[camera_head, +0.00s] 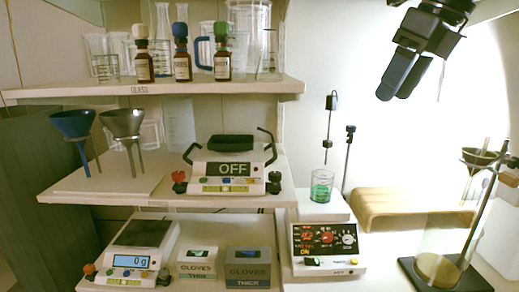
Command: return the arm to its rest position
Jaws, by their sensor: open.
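My gripper (403,82) is at the upper right, pointing down, open and empty. It hangs in the air in front of the bright back wall, well above the bench and apart from everything. Three brown bottles stand in a row on the top shelf at the left: one with a white cap (143,62), one with a blue cap (182,62) and one with a green cap (222,62). All are upright and far from my gripper.
The shelf unit (150,91) fills the left, with glassware behind the bottles. Below my gripper are a control box (328,250), a beaker of green liquid (321,187), a wooden stand (400,203) and a metal stand (478,222). The space around the gripper is free.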

